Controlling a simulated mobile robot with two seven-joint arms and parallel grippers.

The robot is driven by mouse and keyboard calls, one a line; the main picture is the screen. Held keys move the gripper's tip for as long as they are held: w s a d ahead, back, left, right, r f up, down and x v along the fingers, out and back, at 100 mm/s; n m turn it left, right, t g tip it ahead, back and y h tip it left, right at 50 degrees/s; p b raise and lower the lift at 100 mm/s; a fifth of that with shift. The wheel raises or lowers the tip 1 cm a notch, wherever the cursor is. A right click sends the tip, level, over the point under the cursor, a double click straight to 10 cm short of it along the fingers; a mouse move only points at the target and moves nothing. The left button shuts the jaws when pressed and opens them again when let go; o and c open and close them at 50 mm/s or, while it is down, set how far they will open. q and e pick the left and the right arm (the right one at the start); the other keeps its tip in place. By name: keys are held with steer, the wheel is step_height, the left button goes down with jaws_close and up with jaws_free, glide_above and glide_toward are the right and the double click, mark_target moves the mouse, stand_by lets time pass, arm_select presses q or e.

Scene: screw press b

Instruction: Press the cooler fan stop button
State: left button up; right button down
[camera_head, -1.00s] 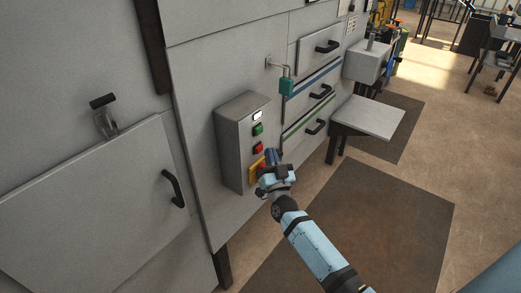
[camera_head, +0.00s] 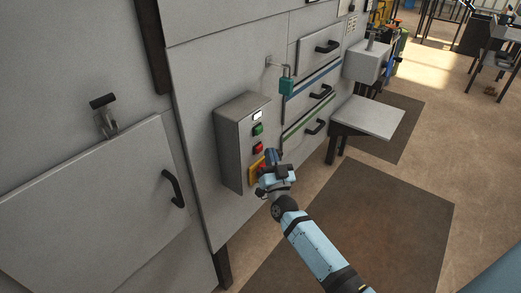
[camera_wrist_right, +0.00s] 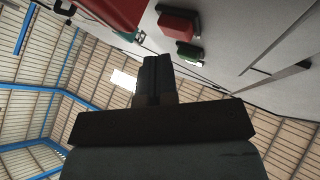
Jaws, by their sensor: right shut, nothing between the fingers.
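A grey control box (camera_head: 233,145) is mounted on the grey machine front. Its face carries a white lamp or button (camera_head: 257,115), a green button (camera_head: 257,130), a red button (camera_head: 258,148) and, lowest, a yellow plate (camera_head: 256,168). No label is readable, so the fan's name cannot be confirmed. My right gripper (camera_head: 271,156) is shut and empty, in front of the box's lower right, partly covering the yellow plate. In the right wrist view its closed fingers (camera_wrist_right: 154,76) show beside the red button (camera_wrist_right: 178,26) and green button (camera_wrist_right: 190,53); contact cannot be seen. My left gripper is out of view.
A door with a black handle (camera_head: 173,188) is at left. Brown mats (camera_head: 355,225) cover open floor.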

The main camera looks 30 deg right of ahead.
steer(key=shift+w+a, duration=0.2)
steer(key=shift+w, duration=0.2)
steer(key=shift+w+a, duration=0.15)
steer(key=shift+w, duration=0.25)
stand_by(0.6)
steer(key=shift+s, duration=0.2)
steer(key=shift+s+d+p, duration=0.35)
steer(key=shift+s, duration=0.25)
steer(key=s, duration=0.1)
steer(key=s+d+p, duration=0.1)
steer(key=s, duration=0.1)
steer(key=s+d+p, duration=0.1)
steer(key=shift+s, duration=0.35)
